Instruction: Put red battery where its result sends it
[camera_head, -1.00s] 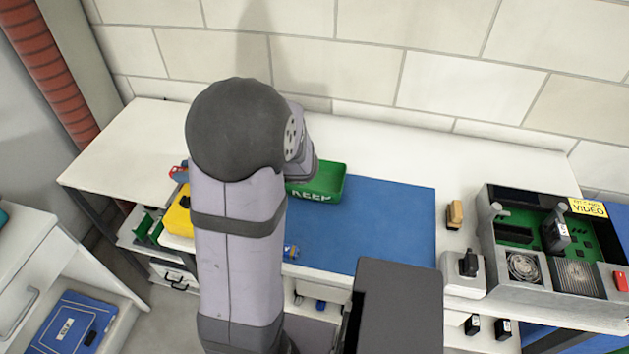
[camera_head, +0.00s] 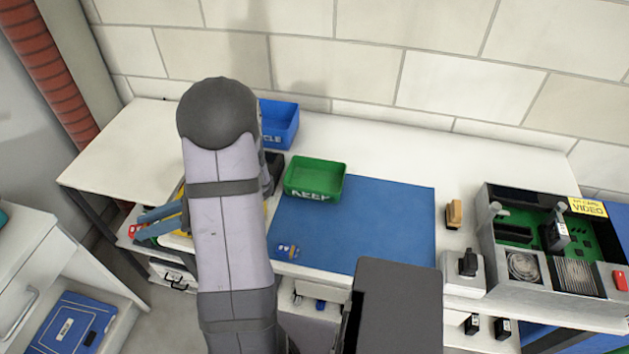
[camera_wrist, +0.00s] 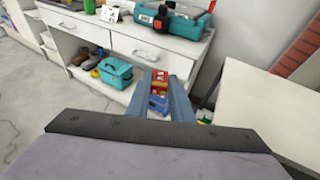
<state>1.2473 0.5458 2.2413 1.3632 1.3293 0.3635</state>
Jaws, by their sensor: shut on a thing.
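My gripper (camera_head: 158,222) is at the left of the bench, partly behind my arm. In the wrist view its two blue fingers (camera_wrist: 165,98) are closed around a small red item (camera_wrist: 159,78), which I take as the red battery; a blue item or part shows just below it. In the head view a bit of red (camera_head: 132,232) shows at the fingertips. The green KEEP tray (camera_head: 315,178) stands on the bench right of my arm. A blue bin (camera_head: 279,124) with lettering ending in "CLE" is behind it. A yellow container (camera_head: 181,192) is mostly hidden by my arm.
A blue mat (camera_head: 375,230) covers the bench middle, with small blue and orange items (camera_head: 288,250) at its front-left. An open electronics case (camera_head: 560,285) is at the right. A teal toolbox (camera_wrist: 115,77) sits on a low shelf in the wrist view.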

